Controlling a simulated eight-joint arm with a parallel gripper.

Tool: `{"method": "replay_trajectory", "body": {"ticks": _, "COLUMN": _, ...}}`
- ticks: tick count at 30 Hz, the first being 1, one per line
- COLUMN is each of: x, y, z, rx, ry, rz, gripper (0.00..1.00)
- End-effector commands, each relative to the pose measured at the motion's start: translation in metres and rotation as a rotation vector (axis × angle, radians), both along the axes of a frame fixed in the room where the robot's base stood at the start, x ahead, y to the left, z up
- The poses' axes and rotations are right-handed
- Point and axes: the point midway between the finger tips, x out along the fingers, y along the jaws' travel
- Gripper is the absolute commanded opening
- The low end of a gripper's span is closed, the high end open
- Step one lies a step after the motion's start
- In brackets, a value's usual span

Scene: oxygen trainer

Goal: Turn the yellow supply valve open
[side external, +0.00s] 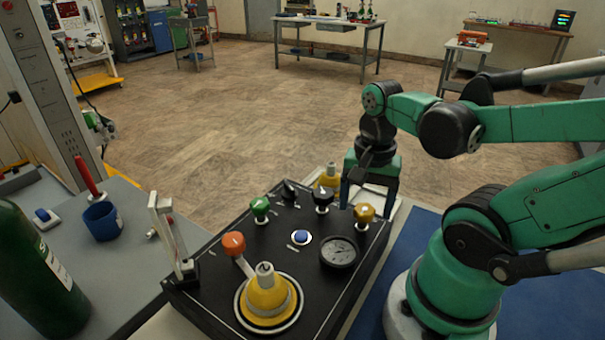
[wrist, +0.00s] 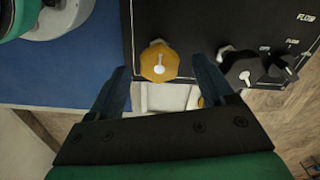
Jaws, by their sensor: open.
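The yellow valve knob (side external: 364,213) stands upright at the right far corner of the black panel (side external: 215,278). It also shows in the wrist view as a lobed yellow knob (wrist: 159,65) with a pale pointer mark, at the panel's edge. My gripper (side external: 367,203) is open and empty, with its blue fingers pointing down at that corner. In the wrist view my gripper (wrist: 160,72) has one fingertip on each side of the knob as seen, with visible gaps. I cannot tell whether the fingertips are down at the knob's height.
The panel also carries a green knob (side external: 260,206), a black knob (side external: 323,198), a gauge (side external: 339,252), an orange-knobbed lever (side external: 234,244) and a yellow cone (side external: 267,298). A green cylinder (side external: 42,275) and blue cup (side external: 102,221) stand left.

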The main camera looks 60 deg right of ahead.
Motion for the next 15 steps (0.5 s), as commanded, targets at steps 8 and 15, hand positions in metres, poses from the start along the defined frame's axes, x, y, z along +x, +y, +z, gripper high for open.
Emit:
{"method": "replay_trajectory", "body": {"ticks": 8, "x": -0.0001, "y": 0.0001, "z": -0.0016, "rx": 0.0, "ry": 0.0, "rz": 0.001, "gripper": 0.75}}
{"method": "replay_trajectory", "body": {"ticks": 15, "x": -0.0001, "y": 0.0001, "z": -0.0015, "rx": 0.0, "ry": 0.0, "rz": 0.001, "gripper": 0.12}}
